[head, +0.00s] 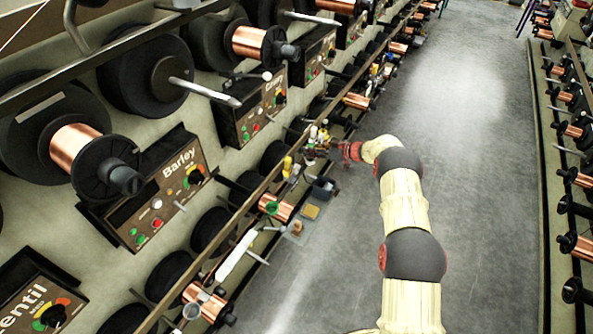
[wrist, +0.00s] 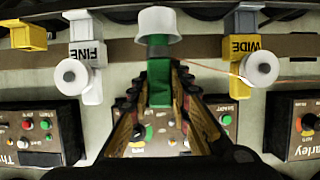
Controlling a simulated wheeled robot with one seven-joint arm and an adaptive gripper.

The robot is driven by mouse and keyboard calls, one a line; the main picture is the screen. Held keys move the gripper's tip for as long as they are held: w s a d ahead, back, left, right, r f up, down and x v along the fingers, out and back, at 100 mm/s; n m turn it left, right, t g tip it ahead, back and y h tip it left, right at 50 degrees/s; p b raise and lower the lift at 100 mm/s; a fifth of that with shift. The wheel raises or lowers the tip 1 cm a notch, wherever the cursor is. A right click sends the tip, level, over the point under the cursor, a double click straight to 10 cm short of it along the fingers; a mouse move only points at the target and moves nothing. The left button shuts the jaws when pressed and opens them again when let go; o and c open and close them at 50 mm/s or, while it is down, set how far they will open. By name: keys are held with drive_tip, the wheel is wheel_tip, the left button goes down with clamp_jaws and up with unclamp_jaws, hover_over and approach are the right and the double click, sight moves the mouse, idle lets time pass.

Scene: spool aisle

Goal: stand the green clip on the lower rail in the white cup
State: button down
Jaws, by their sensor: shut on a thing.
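My gripper (wrist: 158,88) is shut on the green clip (wrist: 159,80), which sits upright in the picture between the fingertips. The cup's inside is hidden. In the head view my gripper (head: 328,146) is small and far off beside the lower rail (head: 246,218), and the clip is too small to make out there.
In the wrist view, a white FINE bracket (wrist: 88,57) stands left of the cup and a yellow WIDE bracket (wrist: 249,50) right, each with a white roller. A copper wire passes near the yellow one. Control boxes line the wall. The aisle floor (head: 480,200) is clear.

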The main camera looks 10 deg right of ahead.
drive_tip(key=shift+f, duration=0.15)
drive_tip(key=c, duration=1.6)
unclamp_jaws()
drive_tip(key=shift+o, duration=0.2)
drive_tip(key=v, duration=1.2)
